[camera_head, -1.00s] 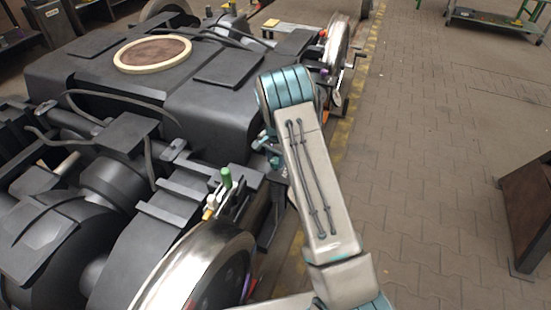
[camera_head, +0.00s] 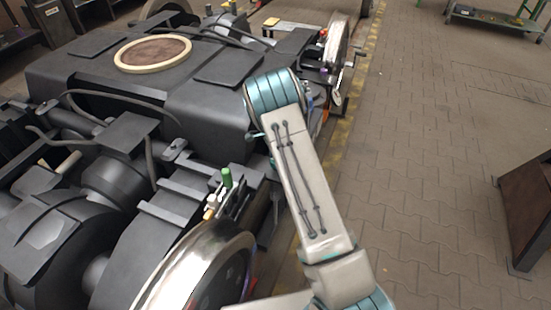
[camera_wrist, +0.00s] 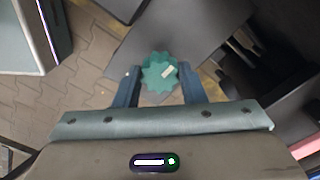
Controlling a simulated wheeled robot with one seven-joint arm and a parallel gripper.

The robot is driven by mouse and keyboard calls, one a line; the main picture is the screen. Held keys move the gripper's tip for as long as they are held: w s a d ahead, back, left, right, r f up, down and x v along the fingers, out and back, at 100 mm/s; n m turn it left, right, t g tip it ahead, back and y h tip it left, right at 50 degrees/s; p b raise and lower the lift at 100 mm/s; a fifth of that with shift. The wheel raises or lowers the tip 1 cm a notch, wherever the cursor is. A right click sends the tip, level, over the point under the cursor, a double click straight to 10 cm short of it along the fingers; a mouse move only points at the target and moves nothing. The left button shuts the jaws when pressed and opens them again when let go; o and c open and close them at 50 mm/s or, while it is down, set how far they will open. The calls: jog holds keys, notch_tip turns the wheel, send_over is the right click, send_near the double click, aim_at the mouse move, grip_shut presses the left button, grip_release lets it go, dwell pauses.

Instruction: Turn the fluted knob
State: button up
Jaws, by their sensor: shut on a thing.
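The fluted knob (camera_wrist: 159,74) is teal-green with a scalloped rim and a pale mark on its face. It shows in the middle of the wrist view. My gripper (camera_wrist: 160,84) has one dark blue finger on each side of the knob and is shut on it. In the head view my arm stands in front of the bogie's side. The knob and the fingers are hidden there behind the arm.
The dark tram bogie (camera_head: 215,105) fills the left, with a shiny wheel (camera_head: 205,268) and a green-handled lever (camera_head: 227,178) close left of my arm. The paved floor (camera_head: 420,170) is open to the right, up to a brown box (camera_head: 528,212).

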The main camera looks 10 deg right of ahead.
dwell(0.3)
jog(key=o, duration=1)
jog(key=shift+r, duration=0.1)
notch_tip(320, 180, up, 14)
jog(key=p, duration=0.2)
jog(key=shift+f, duration=0.2)
